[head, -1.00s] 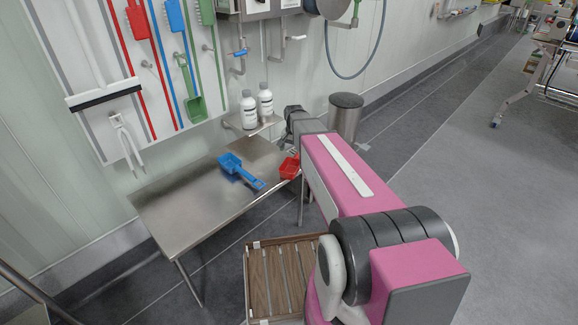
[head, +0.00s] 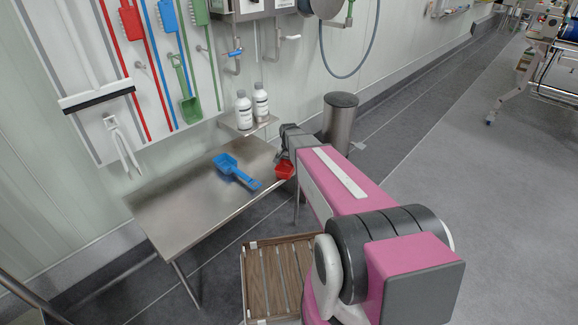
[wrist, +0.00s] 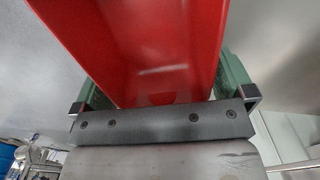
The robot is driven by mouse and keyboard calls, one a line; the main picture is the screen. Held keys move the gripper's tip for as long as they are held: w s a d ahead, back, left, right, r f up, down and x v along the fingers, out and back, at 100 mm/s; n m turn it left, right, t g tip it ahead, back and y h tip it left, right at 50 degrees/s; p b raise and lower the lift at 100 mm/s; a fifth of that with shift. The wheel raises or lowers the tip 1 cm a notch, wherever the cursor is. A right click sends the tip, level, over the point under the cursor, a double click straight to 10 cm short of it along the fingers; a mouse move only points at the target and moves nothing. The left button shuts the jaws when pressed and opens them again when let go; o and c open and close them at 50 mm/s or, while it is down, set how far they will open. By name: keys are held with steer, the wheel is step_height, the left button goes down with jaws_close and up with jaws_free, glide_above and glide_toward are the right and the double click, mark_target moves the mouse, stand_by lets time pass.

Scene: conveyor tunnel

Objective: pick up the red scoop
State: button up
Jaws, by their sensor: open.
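The red scoop (head: 285,172) lies at the right end of the steel table (head: 190,208), by the end of my arm. In the wrist view the red scoop (wrist: 150,50) fills the upper middle, very close to the camera. My gripper (wrist: 166,88) is open, with one green finger on each side of the scoop. I cannot tell whether either finger touches it. In the head view the arm's end covers part of the scoop, and the fingertips are not clear.
A blue scoop (head: 236,171) lies on the table just left of the red one. Two white bottles (head: 252,106) stand on a small shelf behind. A metal bin (head: 339,122) stands to the right. A wooden slatted rack (head: 275,278) is in front. The table's left part is clear.

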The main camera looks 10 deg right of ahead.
steer(key=c, duration=1)
steer(key=shift+o, duration=0.2)
steer(key=shift+r, duration=0.1)
steer(key=shift+r, duration=0.45)
steer(key=r, duration=0.2)
steer(key=s+r, duration=0.1)
steer(key=shift+a+r, duration=0.35)
steer(key=shift+r, duration=0.05)
steer(key=s+a+r, duration=0.6)
steer(key=s+a, duration=0.1)
steer(key=shift+s, duration=0.35)
steer(key=shift+o, duration=0.4)
steer(key=shift+c, duration=1.2)
